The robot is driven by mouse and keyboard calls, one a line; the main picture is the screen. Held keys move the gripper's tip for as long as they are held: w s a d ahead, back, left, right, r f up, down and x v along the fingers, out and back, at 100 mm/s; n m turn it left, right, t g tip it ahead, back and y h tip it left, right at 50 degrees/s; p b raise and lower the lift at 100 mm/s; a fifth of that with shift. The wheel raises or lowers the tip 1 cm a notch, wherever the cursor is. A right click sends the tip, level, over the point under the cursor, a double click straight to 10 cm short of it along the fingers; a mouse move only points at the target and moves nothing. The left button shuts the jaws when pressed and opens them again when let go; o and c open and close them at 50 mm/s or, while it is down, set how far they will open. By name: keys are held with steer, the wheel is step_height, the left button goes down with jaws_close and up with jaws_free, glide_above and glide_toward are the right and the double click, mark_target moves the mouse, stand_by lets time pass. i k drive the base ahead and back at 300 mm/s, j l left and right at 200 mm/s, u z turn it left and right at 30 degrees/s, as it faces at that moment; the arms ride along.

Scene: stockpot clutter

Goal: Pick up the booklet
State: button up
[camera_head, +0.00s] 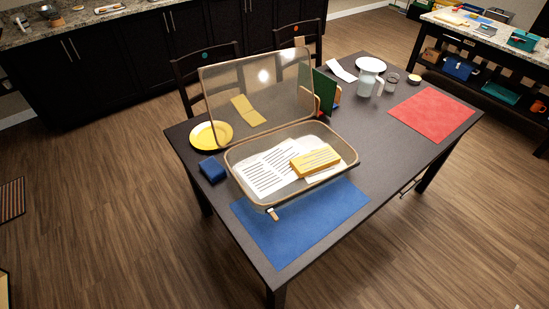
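An open clear case with a tan rim (232,166) stands on the dark table, its see-through lid (225,85) raised at the back. In the case lies a white printed sheet or booklet (268,172) with dark lines. A thick yellow item with faint lines (316,159) lies at its right, over another white paper. I cannot tell for certain which of these is the booklet. A green book-like item (324,90) stands upright behind the case. My gripper is not in view.
A blue mat (300,225) lies in front of the case, with a blue block (212,169) and yellow plate (204,137) at left. Chairs stand behind the table.

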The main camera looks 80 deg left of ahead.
mark_target(304, 165)
steer(key=i+j+u, duration=0.2)
steer(key=i+u, duration=0.95)
steer(key=i+l+u, duration=0.2)
steer(key=i+u, duration=0.35)
steer(key=u, duration=0.25)
steer(key=i+u, duration=0.2)
steer(key=u, duration=0.2)
steer(key=i+u, duration=0.15)
steer(key=u, duration=0.25)
steer(key=i+l+u, duration=0.15)
steer(key=u, duration=0.25)
steer(key=i+l+u, duration=0.15)
steer(key=u, duration=0.25)
steer(key=i+l+u, duration=0.1)
steer(key=i+u, duration=0.15)
steer(key=u, duration=0.15)
steer(key=i+l+u, duration=0.15)
steer(key=u, duration=0.3)
steer(key=i+l, duration=0.05)
steer(key=i, duration=0.05)
